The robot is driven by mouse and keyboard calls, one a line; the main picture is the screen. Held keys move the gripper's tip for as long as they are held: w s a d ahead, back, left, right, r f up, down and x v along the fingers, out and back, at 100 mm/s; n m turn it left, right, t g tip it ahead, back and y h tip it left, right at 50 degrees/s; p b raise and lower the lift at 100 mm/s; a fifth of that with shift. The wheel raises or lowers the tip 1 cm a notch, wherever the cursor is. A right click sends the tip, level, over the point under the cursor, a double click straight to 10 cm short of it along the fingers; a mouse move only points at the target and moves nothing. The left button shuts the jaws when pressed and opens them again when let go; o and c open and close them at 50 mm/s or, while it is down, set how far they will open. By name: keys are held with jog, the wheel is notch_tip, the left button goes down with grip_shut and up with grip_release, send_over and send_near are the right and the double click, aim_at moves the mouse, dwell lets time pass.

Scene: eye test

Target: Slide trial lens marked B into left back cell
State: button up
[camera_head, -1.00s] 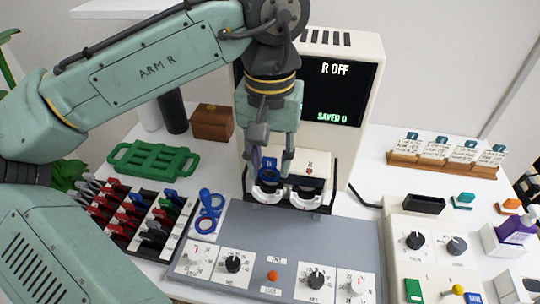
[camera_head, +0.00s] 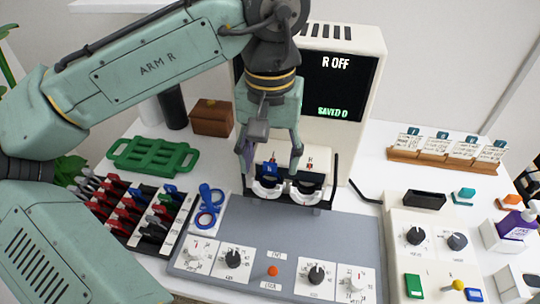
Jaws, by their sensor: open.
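My gripper (camera_head: 270,158) is open, its two fingers apart above the left side of the white lens holder (camera_head: 287,158). A lens with a blue tab (camera_head: 269,169) stands upright at the left of the holder, between and below the fingertips. The tab has a small pale mark that is too small to read, so I cannot confirm B. It appears to be in a left cell, but I cannot tell how deep it sits. Two white rings show at the holder's front, the left ring (camera_head: 267,190) below the blue tab. My right finger partly hides the holder's middle.
A rack (camera_head: 130,215) of red, blue and dark lenses lies at the left, beside a blue ringed item (camera_head: 208,207). A green tray (camera_head: 152,157) and a brown box (camera_head: 212,117) stand behind. The grey console (camera_head: 290,235) has knobs in front. A screen (camera_head: 338,85) stands behind.

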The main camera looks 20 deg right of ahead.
notch_tip(320, 180, up, 12)
jog(key=shift+f, duration=0.15)
dwell(0.7)
